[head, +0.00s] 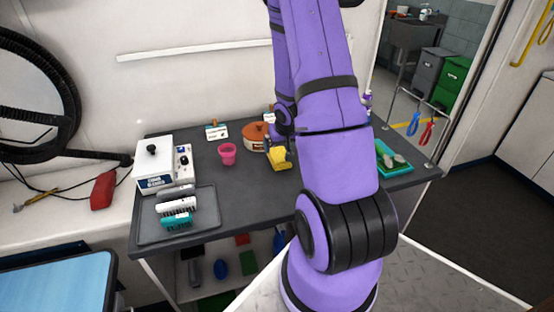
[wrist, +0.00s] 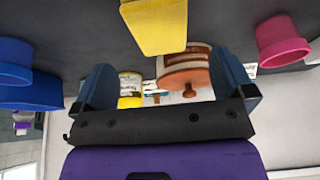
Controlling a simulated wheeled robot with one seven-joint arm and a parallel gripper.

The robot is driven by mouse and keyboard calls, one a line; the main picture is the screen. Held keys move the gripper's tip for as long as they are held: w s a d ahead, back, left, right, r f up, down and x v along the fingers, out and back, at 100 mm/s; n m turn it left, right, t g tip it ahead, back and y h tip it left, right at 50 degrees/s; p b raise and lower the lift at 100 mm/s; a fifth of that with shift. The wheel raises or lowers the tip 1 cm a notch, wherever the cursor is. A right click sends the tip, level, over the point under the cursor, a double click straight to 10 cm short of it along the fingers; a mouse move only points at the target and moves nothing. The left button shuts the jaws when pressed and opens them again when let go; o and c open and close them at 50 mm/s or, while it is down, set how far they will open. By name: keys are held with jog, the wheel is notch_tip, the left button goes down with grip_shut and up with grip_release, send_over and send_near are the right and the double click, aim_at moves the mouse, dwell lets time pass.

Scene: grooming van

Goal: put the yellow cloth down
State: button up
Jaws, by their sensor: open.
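The yellow cloth (head: 279,159) rests on the dark grey worktop (head: 245,190), near its middle. In the wrist view the cloth (wrist: 155,24) lies at the top, just beyond the fingertips and roughly midway between them. My gripper (wrist: 165,76) is open, with its two blue fingers spread wide and nothing between them. In the head view my gripper (head: 281,148) is right at the cloth and partly hidden by my own arm. I cannot tell whether a finger touches the cloth.
A pink cup (head: 228,153) stands left of the cloth, and a brown pot (head: 255,136) stands behind it. Blue cups (wrist: 15,62) show in the wrist view. A tray (head: 206,226) with brushes and a white box (head: 153,166) are at left. The front middle worktop is clear.

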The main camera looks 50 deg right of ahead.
aim_at(279, 153)
jog(key=shift+x, duration=3.8)
jog(key=shift+w, duration=0.1)
jog(key=c, duration=1)
jog(key=shift+c, duration=0.2)
